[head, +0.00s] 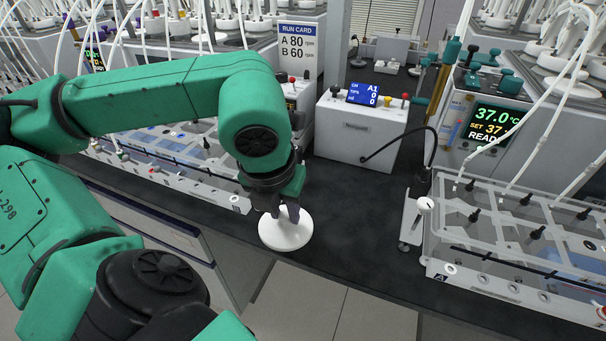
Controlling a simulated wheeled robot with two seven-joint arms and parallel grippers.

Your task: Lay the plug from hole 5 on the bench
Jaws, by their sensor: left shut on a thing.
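My left gripper (288,212) points down near the front edge of the bench and is shut on a white, round, disc-like plug (286,234). The fingers grip it at its top middle, and the gripper hides part of it. The plug is over the dark bench top (345,225); I cannot tell whether it touches the surface. Hole 5 cannot be made out. My right gripper is not in view.
A white control box (360,135) with a blue display stands behind. At right is a clear-lidded bath (520,240) with black knobs and a heater unit reading 37.0 (490,118). Another bath (165,160) is at left. The bench between them is clear.

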